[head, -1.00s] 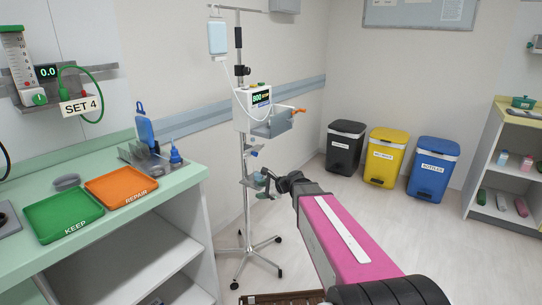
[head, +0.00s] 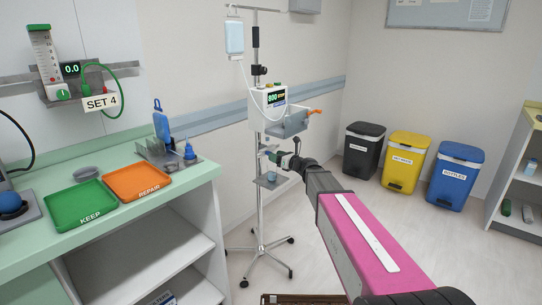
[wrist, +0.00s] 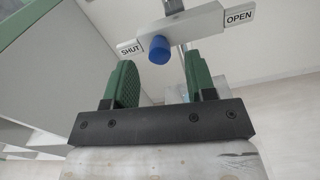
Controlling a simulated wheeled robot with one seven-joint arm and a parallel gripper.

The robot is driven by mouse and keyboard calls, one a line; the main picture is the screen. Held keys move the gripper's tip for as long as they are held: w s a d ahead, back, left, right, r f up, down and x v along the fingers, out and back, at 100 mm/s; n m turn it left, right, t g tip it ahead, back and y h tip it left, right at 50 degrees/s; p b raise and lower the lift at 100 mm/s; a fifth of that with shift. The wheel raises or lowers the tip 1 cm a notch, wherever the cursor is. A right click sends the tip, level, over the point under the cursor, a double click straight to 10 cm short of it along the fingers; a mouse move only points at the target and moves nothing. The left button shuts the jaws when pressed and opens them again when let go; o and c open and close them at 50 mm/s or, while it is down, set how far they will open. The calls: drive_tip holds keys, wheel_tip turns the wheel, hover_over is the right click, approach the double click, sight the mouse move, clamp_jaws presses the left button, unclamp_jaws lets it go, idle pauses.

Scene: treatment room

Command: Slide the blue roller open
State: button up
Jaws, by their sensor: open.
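The blue roller (wrist: 159,50) sits on a pale bar (wrist: 192,28) in the wrist view, nearer the SHUT label (wrist: 130,51) on the left than the OPEN label (wrist: 239,16) on the right. My gripper (wrist: 163,78) has two green fingers spread apart with nothing between them. The roller shows beyond the fingertips, in line with the gap and a little left of its middle. In the head view my gripper (head: 285,160) is beside the pole of the drip stand (head: 258,190), below the pump. The roller is too small there to make out surely.
The pump box (head: 268,108) with a grey tray and orange lever is above my gripper. The green counter (head: 150,205) with KEEP and REPAIR trays is to the left. Bins (head: 407,165) stand at the back right.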

sight(273, 149)
drive_tip(key=shift+x, duration=1.85)
clamp_jaws()
drive_tip(key=shift+w+d, duration=0.85)
drive_tip(key=shift+w, duration=0.25)
drive_tip(key=shift+w+d, duration=0.8)
drive_tip(key=shift+w, duration=0.25)
unclamp_jaws()
drive_tip(key=shift+d, duration=0.1)
